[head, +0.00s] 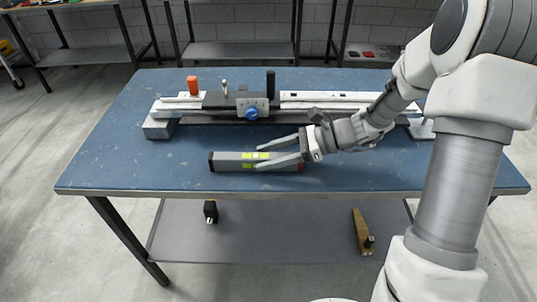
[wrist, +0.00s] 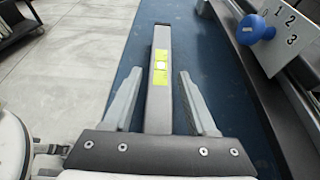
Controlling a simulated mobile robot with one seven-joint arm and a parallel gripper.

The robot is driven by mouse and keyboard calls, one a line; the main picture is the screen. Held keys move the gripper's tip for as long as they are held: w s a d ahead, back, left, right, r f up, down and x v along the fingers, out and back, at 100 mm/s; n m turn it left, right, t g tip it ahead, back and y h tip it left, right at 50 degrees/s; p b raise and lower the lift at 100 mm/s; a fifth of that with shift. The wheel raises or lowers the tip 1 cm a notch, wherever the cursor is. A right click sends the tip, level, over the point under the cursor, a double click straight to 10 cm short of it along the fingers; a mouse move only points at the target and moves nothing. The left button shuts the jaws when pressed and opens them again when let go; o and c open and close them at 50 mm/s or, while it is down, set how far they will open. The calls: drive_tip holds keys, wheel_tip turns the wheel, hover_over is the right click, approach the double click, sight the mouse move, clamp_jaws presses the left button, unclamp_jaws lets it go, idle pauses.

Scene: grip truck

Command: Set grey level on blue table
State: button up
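The grey level (head: 230,161), a long box-shaped bar with yellow-green vials, lies near the front of the blue table (head: 130,170) in the head view. In the wrist view the level (wrist: 159,95) runs lengthwise between my fingers. My gripper (head: 261,157) is open around the right part of the level, with one finger on each side. In the wrist view a gap shows between each fingertip and the level, so my gripper (wrist: 160,76) does not grip it. The level's near end is hidden behind the gripper body.
A long slider rig (head: 330,103) with a blue knob (head: 252,113) stands behind the level; its knob (wrist: 256,29) is at the upper right of the wrist view. The table's left front is clear.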

drive_tip(key=shift+o, duration=0.3)
drive_tip(key=shift+r, duration=0.1)
drive_tip(key=shift+d+r, duration=0.2)
drive_tip(key=p+v, duration=0.4)
drive_tip(key=v, duration=0.7)
drive_tip(key=shift+d+r, duration=0.1)
drive_tip(key=shift+s+r, duration=0.15)
drive_tip(key=s+d+r+n+t+h, duration=0.1)
drive_tip(key=s+r+n+t+h, duration=0.1)
drive_tip(key=s+r+n+h, duration=0.4)
drive_tip(key=s+r+n+t+h, duration=0.3)
drive_tip(key=s+r+n+h, duration=0.3)
drive_tip(key=s+n, duration=0.6)
drive_tip(key=shift+d+h, duration=0.35)
drive_tip(key=shift+h, duration=0.45)
drive_tip(key=shift+r, duration=0.1)
